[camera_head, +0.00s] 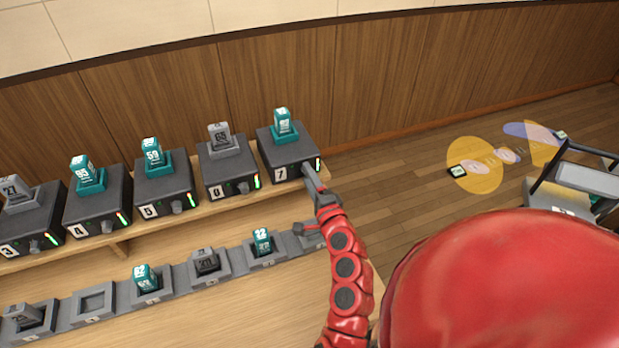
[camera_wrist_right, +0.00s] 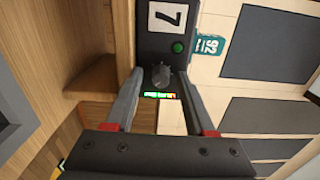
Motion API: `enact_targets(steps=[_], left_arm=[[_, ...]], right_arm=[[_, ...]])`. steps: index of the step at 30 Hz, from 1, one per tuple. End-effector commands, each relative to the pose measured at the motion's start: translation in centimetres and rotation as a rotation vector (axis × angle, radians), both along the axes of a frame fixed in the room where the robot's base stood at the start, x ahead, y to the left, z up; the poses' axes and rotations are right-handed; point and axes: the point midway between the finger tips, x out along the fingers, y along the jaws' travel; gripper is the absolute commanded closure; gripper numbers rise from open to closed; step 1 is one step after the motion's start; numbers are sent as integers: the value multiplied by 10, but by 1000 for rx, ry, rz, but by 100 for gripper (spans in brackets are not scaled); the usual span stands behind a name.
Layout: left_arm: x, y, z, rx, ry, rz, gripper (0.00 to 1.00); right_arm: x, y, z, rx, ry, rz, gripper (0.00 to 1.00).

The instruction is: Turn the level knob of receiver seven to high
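Receiver seven (camera_head: 287,152) is the dark box at the right end of the upper shelf, with a teal pack numbered on its top. Its "7" label (camera_wrist_right: 168,17), a green light (camera_wrist_right: 178,47) and a grey level knob (camera_wrist_right: 161,76) show in the right wrist view. A lit level bar (camera_wrist_right: 160,95) with mostly green segments is beside the knob. My right gripper (camera_wrist_right: 161,74) is open, with one finger on each side of the knob and a small gap visible. In the head view the right gripper (camera_head: 311,176) covers the knob. My left gripper is not in view.
Receiver six (camera_head: 230,172) stands close on the left, with several more receivers along the shelf. Below is a row of grey cradles (camera_head: 92,303), some holding packs. A cart (camera_head: 578,180) stands at the far right. The wooden floor (camera_head: 400,215) between is open.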

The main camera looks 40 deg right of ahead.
Motion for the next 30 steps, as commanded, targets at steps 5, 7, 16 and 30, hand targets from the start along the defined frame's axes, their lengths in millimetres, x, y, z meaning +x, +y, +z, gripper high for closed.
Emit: enact_targets(steps=[5, 7, 16, 30], left_arm=[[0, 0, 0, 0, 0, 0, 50], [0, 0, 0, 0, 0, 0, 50], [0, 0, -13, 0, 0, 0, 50], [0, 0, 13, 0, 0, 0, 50]], right_arm=[[0, 0, 0, -1, -1, -1, 42], [-1, 0, 0, -1, -1, -1, 42], [-39, 8, -3, 0, -2, -5, 42], [-138, 31, 3, 5, 6, -7, 42]])
